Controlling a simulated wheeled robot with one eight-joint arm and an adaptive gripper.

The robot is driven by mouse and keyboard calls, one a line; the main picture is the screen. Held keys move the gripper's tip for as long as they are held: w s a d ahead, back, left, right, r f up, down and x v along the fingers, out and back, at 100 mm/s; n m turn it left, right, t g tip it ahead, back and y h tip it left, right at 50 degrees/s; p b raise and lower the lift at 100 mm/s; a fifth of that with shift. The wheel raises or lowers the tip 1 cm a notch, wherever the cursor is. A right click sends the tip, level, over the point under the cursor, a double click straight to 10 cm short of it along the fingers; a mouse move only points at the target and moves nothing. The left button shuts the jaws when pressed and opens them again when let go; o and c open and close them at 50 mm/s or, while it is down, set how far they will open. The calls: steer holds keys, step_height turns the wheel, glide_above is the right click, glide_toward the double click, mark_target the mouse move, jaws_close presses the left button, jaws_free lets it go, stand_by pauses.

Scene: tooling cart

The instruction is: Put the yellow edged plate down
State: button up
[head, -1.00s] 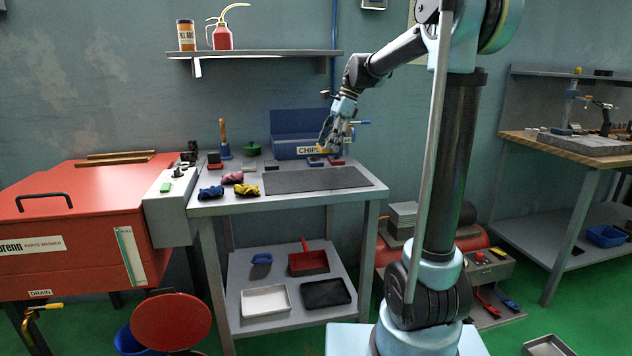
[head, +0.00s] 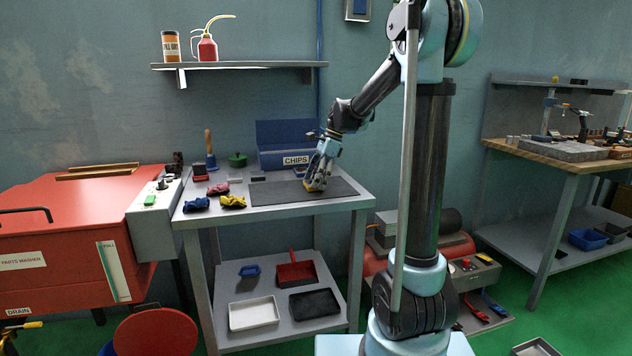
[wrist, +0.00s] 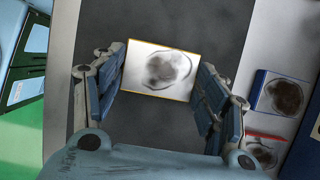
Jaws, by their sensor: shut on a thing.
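The yellow edged plate (wrist: 161,70) shows in the wrist view as a pale tile with a thin yellow rim and a dark round smudge. It lies between the blue pads of my gripper (wrist: 163,76), which is shut on it. In the head view my gripper (head: 316,182) is low over the dark mat (head: 275,194) on the grey cart, and a bit of yellow shows at its fingertips. I cannot tell whether the plate touches the mat.
A blue edged plate (wrist: 283,94) and a red edged plate (wrist: 262,153) lie beside the mat. A blue CHIPS bin (head: 283,158) stands behind. Yellow (head: 233,202) and blue (head: 196,204) rags lie left of the mat. The mat's left part is clear.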

steer(key=shift+f, duration=0.1)
steer(key=o, duration=1.5)
steer(key=v, duration=1.2)
steer(key=s+d+f+n+t+h, duration=0.1)
steer(key=s+d+f+n, duration=0.4)
steer(key=s+f, duration=0.3)
steer(key=s+d+f+n+t+h, duration=0.1)
steer(key=s+d+f+n, duration=0.4)
steer(key=s, duration=0.9)
steer(key=s+d+f+n+t+h, duration=0.1)
steer(key=s+d+f+n, duration=0.4)
steer(key=s+f, duration=0.6)
steer(key=shift+s+d+f+h, duration=0.2)
steer(key=shift+s+d+h, duration=0.25)
steer(key=shift+h, duration=0.25)
